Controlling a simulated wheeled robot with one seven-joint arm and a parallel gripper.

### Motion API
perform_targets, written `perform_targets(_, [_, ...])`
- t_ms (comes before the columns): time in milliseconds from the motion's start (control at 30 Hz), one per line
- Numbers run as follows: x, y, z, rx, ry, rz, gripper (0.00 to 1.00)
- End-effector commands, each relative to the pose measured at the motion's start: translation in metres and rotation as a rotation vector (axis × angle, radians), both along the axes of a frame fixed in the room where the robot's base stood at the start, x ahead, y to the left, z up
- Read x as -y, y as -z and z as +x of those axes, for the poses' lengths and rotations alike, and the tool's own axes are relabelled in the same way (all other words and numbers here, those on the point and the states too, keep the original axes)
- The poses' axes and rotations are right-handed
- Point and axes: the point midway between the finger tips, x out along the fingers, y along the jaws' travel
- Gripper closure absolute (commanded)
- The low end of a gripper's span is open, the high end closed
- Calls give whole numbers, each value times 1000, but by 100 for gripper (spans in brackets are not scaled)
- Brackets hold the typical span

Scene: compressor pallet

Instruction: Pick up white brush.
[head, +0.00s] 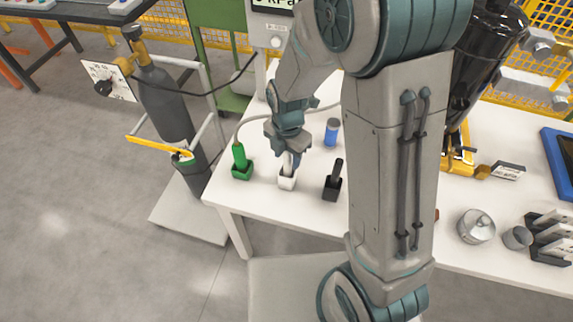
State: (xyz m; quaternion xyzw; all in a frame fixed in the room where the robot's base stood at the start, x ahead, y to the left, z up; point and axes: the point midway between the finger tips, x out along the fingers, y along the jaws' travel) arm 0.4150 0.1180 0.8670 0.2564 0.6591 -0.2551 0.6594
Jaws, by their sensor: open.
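The white brush (287,181) stands on the white table near its left front part, in a row with other brushes. Its handle points up and its white base is low on the tabletop. My gripper (289,155) is open and reaches down over the brush from above. Its fingers are around or just beside the upper part of the handle; I cannot tell whether they touch it. The gripper hides part of the handle's top.
A green brush (241,163) stands close to the left and a black brush (334,183) close to the right. A blue cylinder (332,132) is behind. The white table (262,200) has its left edge near the green brush. A gas cylinder (165,105) stands on a cart beyond it.

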Motion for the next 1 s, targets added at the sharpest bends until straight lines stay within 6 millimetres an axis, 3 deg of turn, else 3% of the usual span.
perform_targets(200, [0, 1, 0, 0, 1, 0, 56])
perform_targets(367, [0, 1, 0, 0, 1, 0, 100])
perform_targets(767, [0, -6, 0, 1, 0, 1, 100])
perform_targets(1000, [0, -46, 1, 6, 1, 2, 100])
